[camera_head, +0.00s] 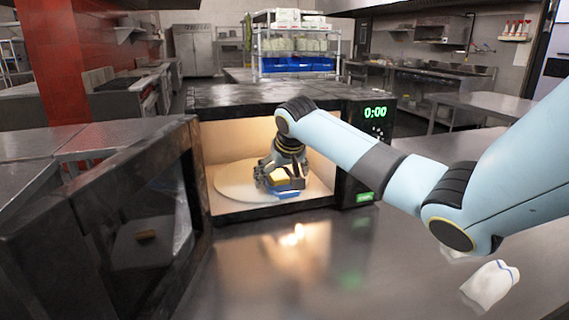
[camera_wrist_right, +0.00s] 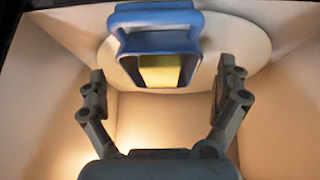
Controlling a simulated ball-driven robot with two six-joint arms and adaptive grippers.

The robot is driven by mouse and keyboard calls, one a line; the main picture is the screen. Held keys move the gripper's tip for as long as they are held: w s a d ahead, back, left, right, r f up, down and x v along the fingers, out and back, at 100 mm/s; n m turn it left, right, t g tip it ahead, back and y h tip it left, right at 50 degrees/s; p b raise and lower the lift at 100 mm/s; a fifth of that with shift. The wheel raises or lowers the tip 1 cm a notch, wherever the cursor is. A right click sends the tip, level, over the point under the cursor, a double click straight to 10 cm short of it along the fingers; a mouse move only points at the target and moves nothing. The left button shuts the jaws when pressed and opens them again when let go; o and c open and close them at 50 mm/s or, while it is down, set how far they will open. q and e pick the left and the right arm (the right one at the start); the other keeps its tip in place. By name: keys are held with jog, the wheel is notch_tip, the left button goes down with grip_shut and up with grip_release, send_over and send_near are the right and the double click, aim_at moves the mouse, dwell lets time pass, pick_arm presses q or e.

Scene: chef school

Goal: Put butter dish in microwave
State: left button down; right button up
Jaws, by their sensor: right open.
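The microwave (camera_head: 355,195) stands on the counter with its door (camera_head: 140,225) swung open to the left and its inside lit. The butter dish (camera_head: 290,194) is blue with a yellow block of butter (camera_head: 279,176) and sits on the round turntable (camera_head: 235,183) inside. The dish also shows in the right wrist view (camera_wrist_right: 155,42), upper centre. My right gripper (camera_head: 277,181) reaches into the microwave, right at the dish. In the right wrist view the fingers (camera_wrist_right: 165,88) are spread apart with the dish beyond them and nothing clamped. My left gripper is not in view.
A white cloth with a blue stripe (camera_head: 490,284) lies on the metal counter (camera_head: 390,280) at the lower right. The open door takes up the left side. The counter in front of the microwave is clear.

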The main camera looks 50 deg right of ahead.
jog(key=v, duration=1)
jog(key=shift+r+p, duration=0.2)
jog(key=shift+p, duration=0.1)
jog(key=shift+s+a, duration=0.15)
